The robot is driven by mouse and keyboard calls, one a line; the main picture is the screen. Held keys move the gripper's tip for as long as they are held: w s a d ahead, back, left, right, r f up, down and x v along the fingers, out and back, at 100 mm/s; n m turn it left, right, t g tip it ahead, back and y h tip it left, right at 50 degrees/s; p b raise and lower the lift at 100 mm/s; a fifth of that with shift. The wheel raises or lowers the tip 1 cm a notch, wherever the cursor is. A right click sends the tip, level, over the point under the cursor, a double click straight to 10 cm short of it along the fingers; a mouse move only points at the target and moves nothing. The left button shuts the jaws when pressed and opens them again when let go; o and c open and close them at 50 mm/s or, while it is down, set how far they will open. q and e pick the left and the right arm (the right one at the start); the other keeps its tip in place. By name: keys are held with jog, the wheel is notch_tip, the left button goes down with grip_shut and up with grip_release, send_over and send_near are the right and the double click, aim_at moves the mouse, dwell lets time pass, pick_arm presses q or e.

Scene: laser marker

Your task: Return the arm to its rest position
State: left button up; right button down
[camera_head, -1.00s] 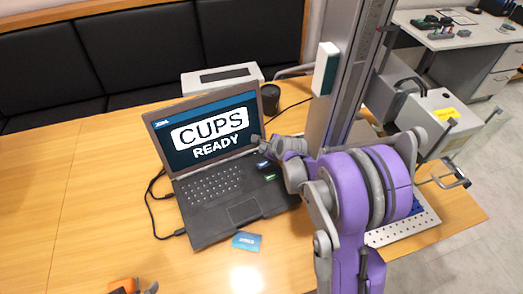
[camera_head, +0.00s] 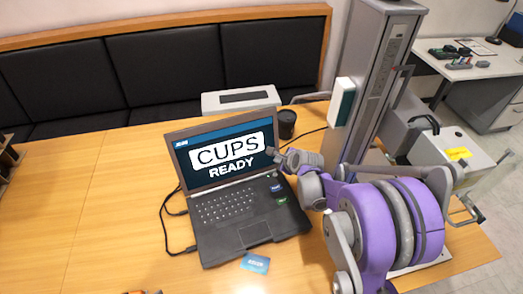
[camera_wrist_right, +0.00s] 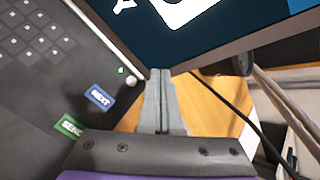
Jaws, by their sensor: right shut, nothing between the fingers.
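My right arm, purple and grey, comes in at the right of the head view. Its gripper (camera_head: 274,154) is beside the lower right edge of the laptop screen (camera_head: 225,152), above the keyboard side. In the right wrist view the two grey fingertips (camera_wrist_right: 160,76) are together with nothing between them. They overlap the gap between the screen and the keyboard deck, near the blue NEXT button (camera_wrist_right: 99,98) and green SEND button (camera_wrist_right: 69,126); I cannot tell whether they touch anything. My left gripper is not recognisable in view.
A blue card (camera_head: 255,263) lies before the laptop. A black cup (camera_head: 286,124) and a white device (camera_head: 240,98) stand behind it. A tall grey column (camera_head: 377,75) and a grey machine (camera_head: 450,152) stand at right. The table (camera_head: 95,215) left of the laptop is clear.

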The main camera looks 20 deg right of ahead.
jog(key=s+a+r+n+g, duration=0.1)
jog(key=s+a+r+n, duration=0.1)
jog(key=s+a+n, duration=0.3)
jog(key=s+a+r+n+g, duration=0.1)
jog(key=s+a+n, duration=0.4)
jog(key=s+n, duration=0.7)
jog(key=s+a+r+n+g+p, duration=0.1)
jog(key=s+a+r+n, duration=0.2)
jog(key=s+n, duration=0.6)
jog(key=shift+s+a+r+n+g, duration=0.25)
jog(key=shift+s+a+g, duration=0.2)
jog(key=shift+a, duration=0.65)
